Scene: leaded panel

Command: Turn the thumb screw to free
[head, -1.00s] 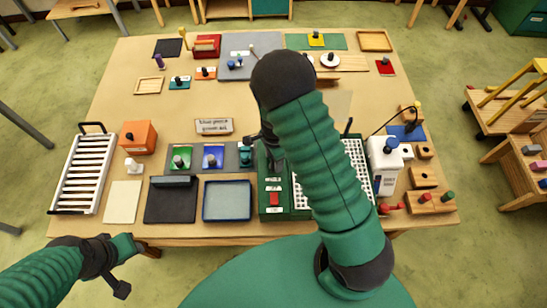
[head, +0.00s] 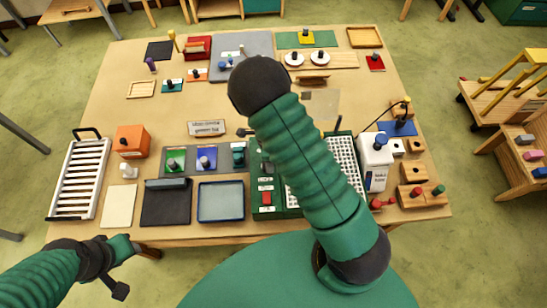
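I cannot pick out a thumb screw for certain; the small parts are too small to read, and my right arm hides part of the bench. A green unit with a red switch (head: 266,198) stands at the front middle, partly behind that arm. Left of it, a grey strip holds green, blue and teal plates with knobs (head: 204,163). My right arm rises across the middle; its gripper is almost all hidden behind the forearm, with only a dark piece showing near the strip's far right. My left gripper (head: 122,268) is off the front left edge, away from everything; its opening is unclear.
A white perforated board (head: 340,160) and white bottle-like unit (head: 376,160) stand right of the arm. A white rack (head: 80,180), orange box (head: 132,140), black tray (head: 166,208) and blue-rimmed tray (head: 221,202) lie left. The table (head: 120,80) has bare room at mid-left.

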